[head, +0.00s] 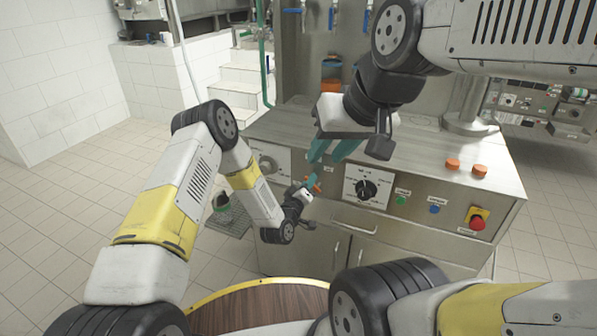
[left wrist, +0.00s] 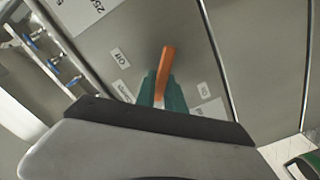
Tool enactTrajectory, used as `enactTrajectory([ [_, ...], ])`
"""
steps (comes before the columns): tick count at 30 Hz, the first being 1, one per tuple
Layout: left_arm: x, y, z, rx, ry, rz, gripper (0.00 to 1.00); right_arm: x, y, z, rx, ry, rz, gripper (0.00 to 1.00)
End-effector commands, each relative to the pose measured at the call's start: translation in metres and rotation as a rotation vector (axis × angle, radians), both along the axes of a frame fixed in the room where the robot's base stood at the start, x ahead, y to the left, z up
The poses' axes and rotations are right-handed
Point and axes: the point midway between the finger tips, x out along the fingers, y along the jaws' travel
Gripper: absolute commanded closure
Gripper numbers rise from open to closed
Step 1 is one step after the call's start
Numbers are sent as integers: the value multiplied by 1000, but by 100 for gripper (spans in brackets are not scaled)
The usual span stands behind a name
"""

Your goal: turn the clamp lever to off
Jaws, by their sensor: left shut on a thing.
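The clamp lever is a slim orange handle (left wrist: 167,62) on the grey front panel in the left wrist view. My left gripper (left wrist: 163,92) has its teal fingers closed around it, with the orange end sticking out beyond them. An "Off" label (left wrist: 118,58) is on the panel to the left of the handle. In the head view my left gripper (head: 312,183) is at the machine's front face, left of the round dial, and mostly hides the lever. My right gripper (head: 325,156) is above it near the counter's front edge, its teal fingers apart and nothing visible between them.
The dial (head: 367,189) sits on a white plate right of my left gripper. Green (head: 401,200) and blue (head: 435,208) buttons and a red emergency stop (head: 477,222) are further right. Two orange caps (head: 479,170) stand on the counter. A door handle (head: 354,229) juts out below.

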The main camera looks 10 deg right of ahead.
Motion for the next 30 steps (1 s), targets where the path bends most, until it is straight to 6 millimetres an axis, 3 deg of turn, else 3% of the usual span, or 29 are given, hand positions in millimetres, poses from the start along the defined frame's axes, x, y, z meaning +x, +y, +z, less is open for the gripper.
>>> enactTrajectory([
  [18, -11, -15, 11, 474, -320, -2, 100, 0, 0, 0, 0, 0, 0, 67],
  [30, -15, -22, 12, 669, -450, -1, 100, 0, 0, 0, 0, 0, 0, 67],
])
